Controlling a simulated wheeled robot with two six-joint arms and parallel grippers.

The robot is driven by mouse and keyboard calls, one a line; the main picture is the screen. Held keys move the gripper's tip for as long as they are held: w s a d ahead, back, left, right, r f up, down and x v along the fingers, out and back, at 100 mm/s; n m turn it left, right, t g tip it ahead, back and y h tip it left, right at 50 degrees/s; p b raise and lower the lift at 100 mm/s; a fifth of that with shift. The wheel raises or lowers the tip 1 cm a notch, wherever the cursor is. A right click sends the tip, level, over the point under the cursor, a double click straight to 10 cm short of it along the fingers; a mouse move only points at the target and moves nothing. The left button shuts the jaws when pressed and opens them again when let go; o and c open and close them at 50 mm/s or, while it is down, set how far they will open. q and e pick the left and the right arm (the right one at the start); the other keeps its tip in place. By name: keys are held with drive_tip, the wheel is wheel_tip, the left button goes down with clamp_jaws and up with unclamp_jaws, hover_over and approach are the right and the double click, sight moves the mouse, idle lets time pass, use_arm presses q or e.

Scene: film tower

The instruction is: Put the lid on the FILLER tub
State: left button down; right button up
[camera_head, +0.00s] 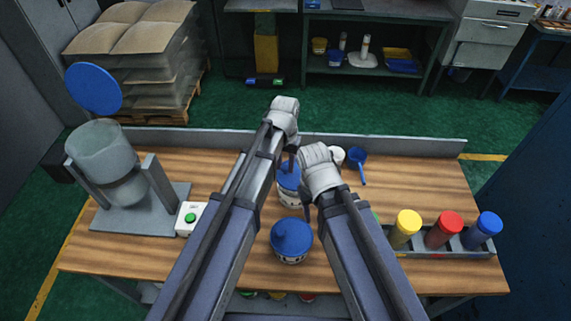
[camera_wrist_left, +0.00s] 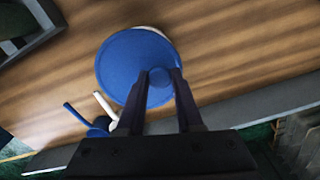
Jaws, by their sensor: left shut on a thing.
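My left gripper (camera_head: 290,160) is shut on the knob of a blue lid (camera_head: 288,180). In the left wrist view the fingers (camera_wrist_left: 160,88) pinch the knob of this round lid (camera_wrist_left: 122,70), and a white rim shows past its edge. A white tub (camera_head: 290,200) is directly below the lid in the head view; whether the lid is fully seated is unclear. A second white tub (camera_head: 291,259) with a blue knobbed lid (camera_head: 291,236) stands nearer to me. The tub labels are not readable. My right gripper (camera_head: 308,196) is beside the rear tub, its jaws largely hidden by its arm.
A hopper on a stand (camera_head: 104,160) and a green-button box (camera_head: 190,218) are at left. A rack (camera_head: 440,252) of yellow, red and blue bottles is at right. A blue scoop (camera_head: 358,160) lies behind my right gripper. The table (camera_head: 420,190) is bare at back right.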

use_arm(q)
drive_tip(key=shift+f+b, duration=1.4)
drive_tip(key=shift+f, duration=0.4)
drive_tip(key=shift+f, duration=0.15)
idle(0.5)
unclamp_jaws()
idle(0.8)
drive_tip(key=shift+r+p, duration=3.4)
drive_tip(key=shift+r, duration=0.15)
drive_tip(key=shift+c, duration=0.2)
